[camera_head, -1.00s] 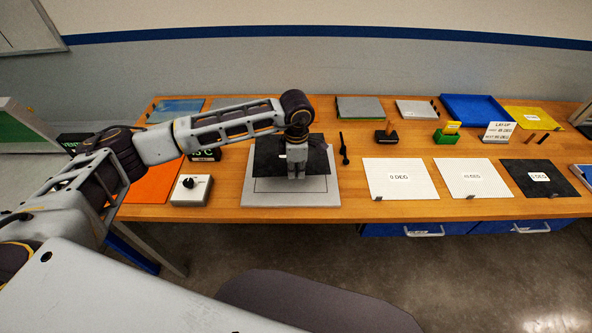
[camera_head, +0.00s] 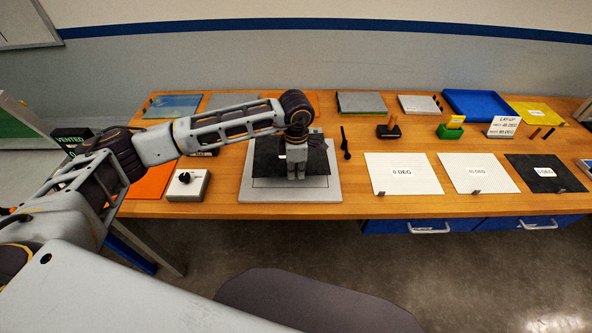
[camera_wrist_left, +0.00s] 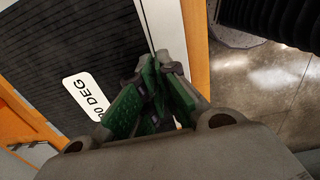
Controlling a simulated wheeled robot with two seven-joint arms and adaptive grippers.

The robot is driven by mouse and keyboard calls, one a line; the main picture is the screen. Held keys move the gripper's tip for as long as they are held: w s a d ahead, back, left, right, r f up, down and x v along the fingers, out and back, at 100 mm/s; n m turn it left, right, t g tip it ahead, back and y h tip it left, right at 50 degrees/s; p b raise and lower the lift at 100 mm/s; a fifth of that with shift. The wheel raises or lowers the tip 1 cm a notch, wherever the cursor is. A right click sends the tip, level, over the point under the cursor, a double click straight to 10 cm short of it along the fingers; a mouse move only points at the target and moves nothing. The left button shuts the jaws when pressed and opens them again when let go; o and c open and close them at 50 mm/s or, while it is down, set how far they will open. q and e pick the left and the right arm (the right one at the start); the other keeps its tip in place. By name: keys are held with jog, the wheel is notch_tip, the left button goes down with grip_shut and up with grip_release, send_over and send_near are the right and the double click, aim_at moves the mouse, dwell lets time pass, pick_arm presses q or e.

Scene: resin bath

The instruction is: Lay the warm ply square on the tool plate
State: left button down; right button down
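The warm ply square (camera_head: 268,158) is a black ribbed sheet over the grey tool plate (camera_head: 258,197). It covers the back of the plate. The front line of the plate's outline shows bare before it. In the left wrist view the ply (camera_wrist_left: 50,45) carries a white 90 DEG label. My left gripper (camera_head: 297,177) points down at the ply's front edge. In the left wrist view its green fingers (camera_wrist_left: 157,68) come together at that edge and appear shut on it. I cannot tell whether the ply lies flat on the plate. My right gripper is out of view.
A grey box with a black knob (camera_head: 187,185) stands left of the plate, beside an orange sheet (camera_head: 147,181). A black roller-like tool (camera_head: 345,143) lies right of it. White ply sheets (camera_head: 402,173) and a black one (camera_head: 545,173) lie further right.

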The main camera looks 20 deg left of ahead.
aim_at(296, 190)
pick_arm(q)
jog(key=shift+f+b, duration=0.55)
jog(key=shift+f, duration=0.3)
jog(key=shift+b, duration=0.6)
dwell(1.0)
jog(key=shift+f+b, duration=2.25)
jog(key=shift+f, duration=0.3)
jog(key=c, duration=1.6)
grip_release()
jog(key=shift+r, duration=0.1)
jog(key=shift+o, duration=0.2)
jog(key=shift+r, duration=0.15)
